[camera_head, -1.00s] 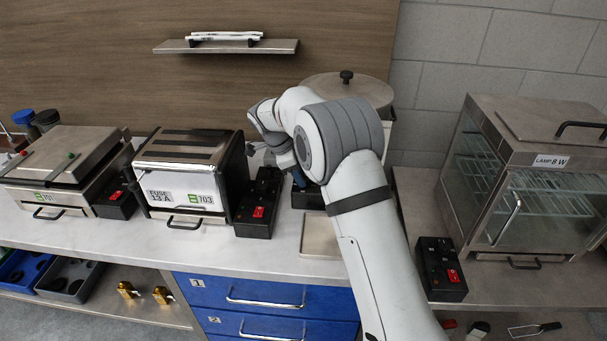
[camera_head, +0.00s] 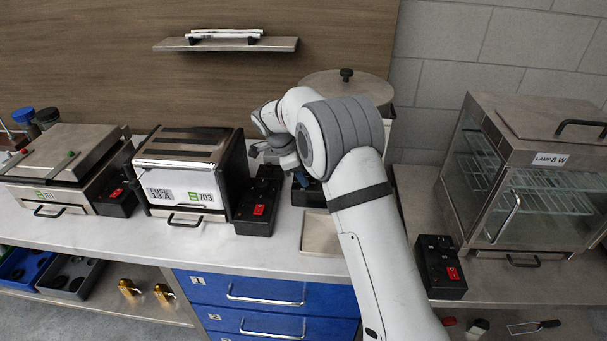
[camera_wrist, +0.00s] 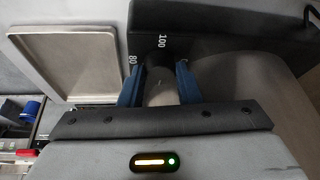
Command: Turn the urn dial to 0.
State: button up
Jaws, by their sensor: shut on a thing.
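The urn (camera_head: 340,88) stands at the back of the counter with a round steel lid and black knob. My arm hides most of its body. Its black control base (camera_head: 309,195) shows below my gripper (camera_head: 300,180). In the wrist view the dial (camera_wrist: 160,92) sits between the two blue fingers of my gripper (camera_wrist: 158,84), which is shut on it. The marks 80 and 100 show on the dark panel (camera_wrist: 215,28) beside the dial. The 0 mark is not visible, and the dial's exact pointing is hard to tell.
A shallow steel tray (camera_head: 321,235) lies in front of the urn. A toaster (camera_head: 185,175) and black switch box (camera_head: 257,205) stand left. A glass warming cabinet (camera_head: 530,180) and another switch box (camera_head: 440,268) stand right. A shelf (camera_head: 225,45) hangs above.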

jog(key=shift+a+n+b, duration=0.2)
jog(key=shift+n+b, duration=0.1)
jog(key=shift+b, duration=0.25)
jog(key=shift+f+n+t+b, duration=0.1)
jog(key=shift+n+t+b, duration=0.2)
jog(key=shift+n+b, duration=0.35)
jog(key=shift+s+f+n+t+y+b, duration=0.1)
jog(key=shift+n+t+y+b, duration=0.3)
jog(key=shift+b, duration=0.75)
jog(key=n+b, duration=0.2)
jog(key=n+t+b, duration=0.1)
jog(key=n+b, duration=0.1)
jog(key=shift+s+d+n+y+b, duration=0.15)
jog(key=shift+n+y+b, duration=0.15)
jog(key=shift+y, duration=0.1)
jog(key=n+b, duration=0.1)
jog(key=n, duration=0.1)
jog(key=n+y, duration=0.1)
jog(key=n, duration=0.1)
jog(key=shift+d+t+y+b, duration=0.2)
jog(key=shift+t+y+b, duration=0.1)
jog(key=shift+t+b, duration=0.1)
jog(key=shift+s+d+n+y, duration=0.1)
jog(key=shift+n+y, duration=0.5)
jog(key=shift+n, duration=1.15)
jog(key=o, duration=0.7)
jog(key=shift+s+r, duration=0.1)
jog(key=shift+r, duration=0.1)
